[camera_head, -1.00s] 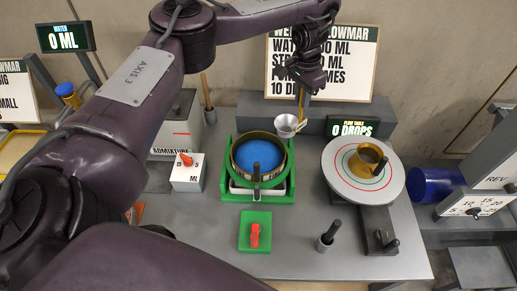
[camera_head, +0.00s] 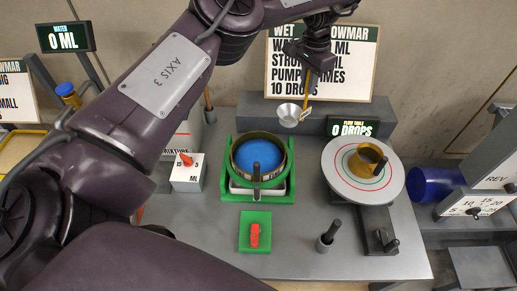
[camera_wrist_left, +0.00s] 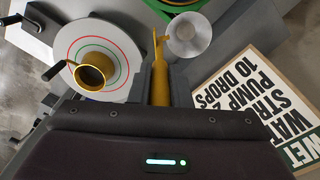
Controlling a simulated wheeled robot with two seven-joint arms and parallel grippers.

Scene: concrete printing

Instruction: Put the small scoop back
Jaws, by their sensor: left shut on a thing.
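The small scoop has a pale metal cup (camera_head: 290,115) and a yellow handle. My left gripper (camera_head: 318,70) is shut on the handle and holds the scoop up near the back of the table, in front of the grey ledge (camera_head: 262,112). In the left wrist view the handle (camera_wrist_left: 160,82) stands between the fingers (camera_wrist_left: 160,85), and the cup (camera_wrist_left: 188,36) is beyond its tip. Whether the cup touches the ledge cannot be told. My right gripper is not in view.
A bowl with blue inside (camera_head: 258,153) sits in a green frame (camera_head: 229,185). The round flow table (camera_head: 340,182) with a brass ring (camera_head: 369,158) is to its right. A sign board (camera_head: 358,80) stands behind. A white dial box (camera_head: 187,176) is at left.

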